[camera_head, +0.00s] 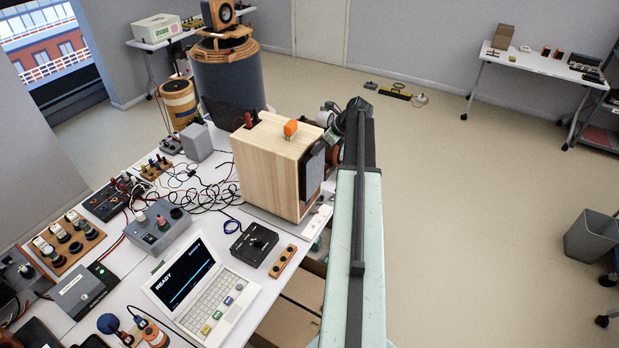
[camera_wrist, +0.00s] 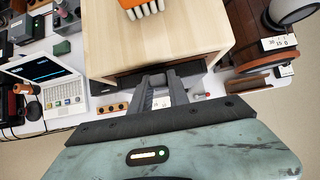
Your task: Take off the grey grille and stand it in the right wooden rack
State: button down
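The speaker is a pale wooden box (camera_head: 272,165) standing on the white bench. Its dark grey grille (camera_head: 312,172) is on the box's right-hand face. In the wrist view the grille shows as a thin dark band (camera_wrist: 194,69) along the box's near edge. My gripper (camera_wrist: 164,78) has its two grey fingers reaching to that band, with a gap between them. Whether they touch or grip the grille cannot be told.
A laptop (camera_head: 202,292), a black knob box (camera_head: 254,244) and loose cables crowd the bench on the left. A large dark drum (camera_head: 228,80) stands behind. The floor to the right is open, with a grey bin (camera_head: 591,237).

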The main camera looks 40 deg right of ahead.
dwell(0.3)
jog(key=shift+w+r+p, duration=0.25)
jog(key=shift+r+p, duration=0.35)
dwell(0.6)
jog(key=shift+s, duration=0.2)
jog(key=s+d, duration=0.2)
jog(key=s, duration=0.4)
jog(key=shift+s, duration=0.25)
dwell(1.0)
jog(key=shift+f, duration=0.15)
